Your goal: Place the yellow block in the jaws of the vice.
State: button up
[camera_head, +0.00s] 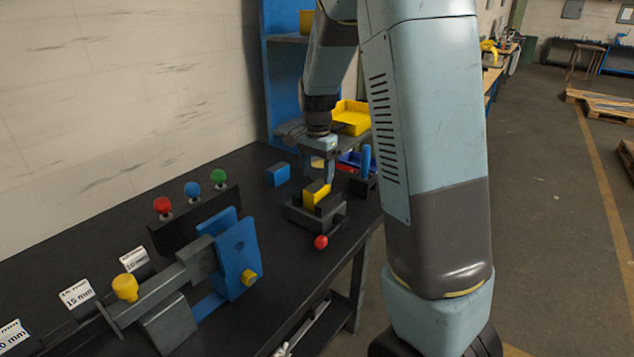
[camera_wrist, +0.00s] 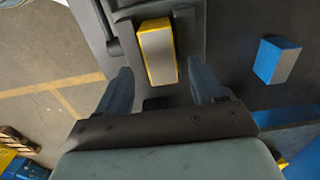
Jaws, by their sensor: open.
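The yellow block (camera_head: 314,194) sits in the small dark grey vice (camera_head: 301,217), seemingly between its jaws. Whether the jaws touch it is too small to tell. The vice has a red ball (camera_head: 321,242) at its front. In the wrist view the block (camera_wrist: 158,52) shows a grey top face with yellow edges, with the vice's grey body (camera_wrist: 190,20) around it. My gripper (camera_head: 327,176) points down close to the block. In the wrist view its two fingers (camera_wrist: 160,90) are spread wide and empty, with the block just beyond their tips.
A blue block (camera_head: 278,174) lies on the black bench behind the vice. A blue upright piece (camera_head: 366,160) stands to its right. A larger blue-and-grey fixture (camera_head: 236,258) and a row of coloured knobs (camera_head: 192,190) stand at left. A yellow bin (camera_head: 351,117) is behind.

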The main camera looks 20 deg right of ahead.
aim_at(317, 185)
notch_tip(317, 185, up, 8)
jog(key=s+r+n+t, duration=0.2)
jog(key=s+r+n, duration=0.1)
jog(key=s, duration=0.6)
jog(key=s+r+n+t, duration=0.1)
jog(key=s+n, duration=0.3)
jog(key=s, duration=0.6)
jog(key=s+r+n+t, duration=0.2)
jog(key=s+r+n, duration=0.1)
jog(key=s, duration=0.6)
jog(key=shift+s+r+n+t, duration=0.15)
jog(key=shift+r+n+t, duration=0.2)
jog(key=shift+r, duration=0.45)
jog(key=shift+c, duration=0.3)
